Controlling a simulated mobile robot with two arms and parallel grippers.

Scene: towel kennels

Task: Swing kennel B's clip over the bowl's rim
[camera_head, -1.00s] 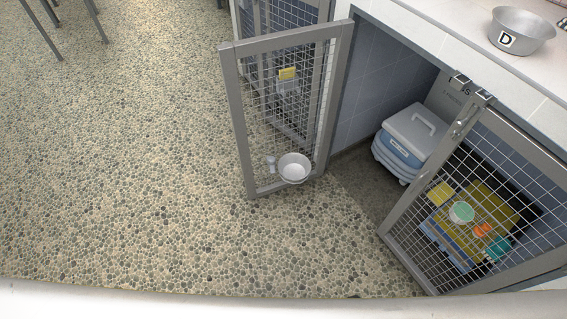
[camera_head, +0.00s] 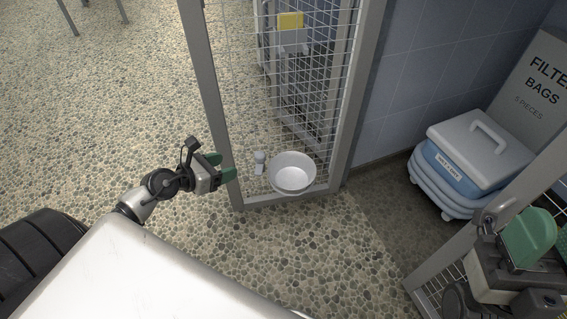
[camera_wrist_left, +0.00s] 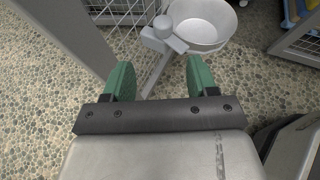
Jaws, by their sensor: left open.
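A white metal bowl (camera_head: 292,174) hangs low on the open mesh door (camera_head: 213,100), just above its bottom rail. A small grey clip (camera_head: 259,160) stands just left of the bowl, apart from its rim. My left gripper (camera_head: 222,166) is open and empty, left of the clip and by the door's outer post. In the left wrist view, the clip (camera_wrist_left: 164,36) lies ahead of and between the open green fingertips (camera_wrist_left: 158,75), with the bowl (camera_wrist_left: 204,22) beyond it. My right gripper (camera_head: 522,245) is partly in view at the lower right; its jaw opening is unclear.
Inside the kennel stand a blue and white lidded box (camera_head: 470,158) and a filter bags carton (camera_head: 533,95). Another mesh door (camera_head: 455,262) is at the right.

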